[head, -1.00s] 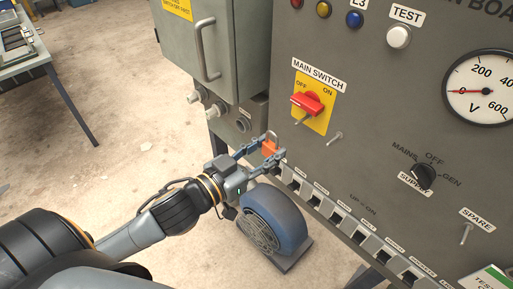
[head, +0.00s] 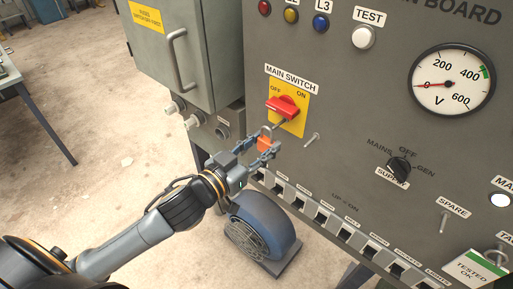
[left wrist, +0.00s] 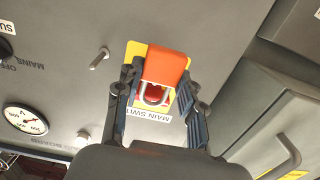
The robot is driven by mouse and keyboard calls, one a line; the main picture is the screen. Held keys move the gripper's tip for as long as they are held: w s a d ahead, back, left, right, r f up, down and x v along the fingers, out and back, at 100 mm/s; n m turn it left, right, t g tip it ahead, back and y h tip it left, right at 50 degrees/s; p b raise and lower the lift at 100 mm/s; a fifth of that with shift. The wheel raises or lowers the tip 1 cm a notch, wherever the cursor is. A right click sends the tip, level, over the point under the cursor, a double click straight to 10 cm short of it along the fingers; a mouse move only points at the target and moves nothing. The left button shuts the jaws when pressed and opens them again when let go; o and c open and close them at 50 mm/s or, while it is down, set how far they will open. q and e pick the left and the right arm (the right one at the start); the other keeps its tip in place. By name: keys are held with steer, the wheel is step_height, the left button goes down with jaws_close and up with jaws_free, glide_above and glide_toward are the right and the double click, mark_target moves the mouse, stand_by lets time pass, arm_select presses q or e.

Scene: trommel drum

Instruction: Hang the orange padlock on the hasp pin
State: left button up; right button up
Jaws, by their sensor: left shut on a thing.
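The orange padlock (head: 264,144) is held between the fingers of my left gripper (head: 269,147), just below the main switch. In the left wrist view the padlock (left wrist: 166,66) is clamped between both fingers, and its silver shackle stands in front of the red switch handle (left wrist: 154,93). My right gripper is out of view.
Another bare pin (head: 312,140) sticks out right of the switch, and a spare pin (head: 443,222) farther right. A breaker row (head: 322,216) lines the panel's lower edge. A grey cabinet (head: 190,70) stands left; a blue blower (head: 262,222) is below.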

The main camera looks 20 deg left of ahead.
arm_select(q)
steer(key=shift+x, duration=1.6)
steer(key=shift+w+d+f, duration=0.2)
steer(key=shift+w+f, duration=0.15)
steer(key=shift+w, duration=0.3)
steer(key=shift+f, duration=0.1)
steer(key=o, duration=1.3)
steer(key=shift+s+a, duration=0.15)
steer(key=shift+s, duration=0.35)
steer(key=v, duration=1.1)
